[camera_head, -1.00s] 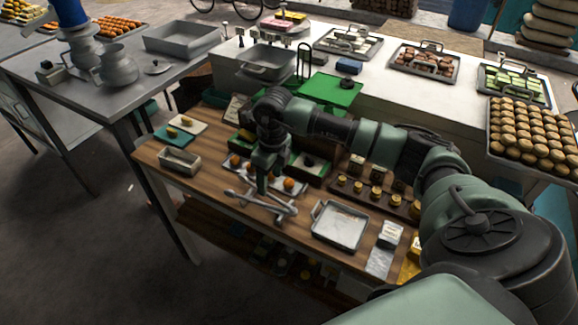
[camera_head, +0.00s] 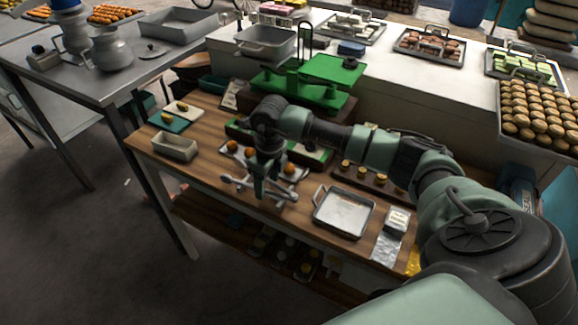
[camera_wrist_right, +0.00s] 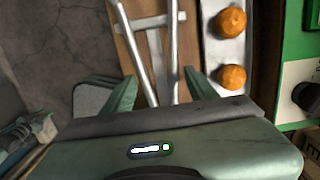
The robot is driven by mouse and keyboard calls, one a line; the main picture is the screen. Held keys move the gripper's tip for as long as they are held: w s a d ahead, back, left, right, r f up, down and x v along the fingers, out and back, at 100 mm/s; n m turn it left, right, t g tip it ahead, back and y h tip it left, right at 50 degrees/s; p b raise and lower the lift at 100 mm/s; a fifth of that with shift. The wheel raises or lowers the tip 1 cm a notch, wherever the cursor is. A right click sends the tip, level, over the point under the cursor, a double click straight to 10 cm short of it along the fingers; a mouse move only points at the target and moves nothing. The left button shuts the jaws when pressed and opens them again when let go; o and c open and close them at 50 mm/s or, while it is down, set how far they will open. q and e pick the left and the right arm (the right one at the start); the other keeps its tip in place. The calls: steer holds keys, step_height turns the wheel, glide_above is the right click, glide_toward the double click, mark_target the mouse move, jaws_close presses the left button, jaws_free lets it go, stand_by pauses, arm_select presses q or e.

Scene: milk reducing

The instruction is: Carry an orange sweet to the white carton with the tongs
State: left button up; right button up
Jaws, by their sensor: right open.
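The silver tongs (camera_head: 284,196) lie on the wooden table near its front edge. My right gripper (camera_head: 264,190) points down over them. In the right wrist view my right gripper (camera_wrist_right: 162,90) is open, with the two bars of the tongs (camera_wrist_right: 155,50) between its fingers, not clamped. Orange sweets (camera_head: 289,168) sit on a pale tray just behind the tongs; two sweets (camera_wrist_right: 232,77) show right of the fingers in the wrist view. An open off-white carton (camera_head: 175,148) stands at the table's left end. My left gripper is not in view.
A square metal pan (camera_head: 343,213) and a small white box (camera_head: 397,219) lie right of the tongs. A green press or scale (camera_head: 300,92) stands behind. A teal board (camera_head: 170,123) lies behind the carton. Bare wood shows between carton and tongs.

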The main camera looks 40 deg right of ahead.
steer(key=shift+r, duration=0.1)
steer(key=c, duration=0.7)
step_height(320, 180, up, 12)
steer(key=p, duration=0.7)
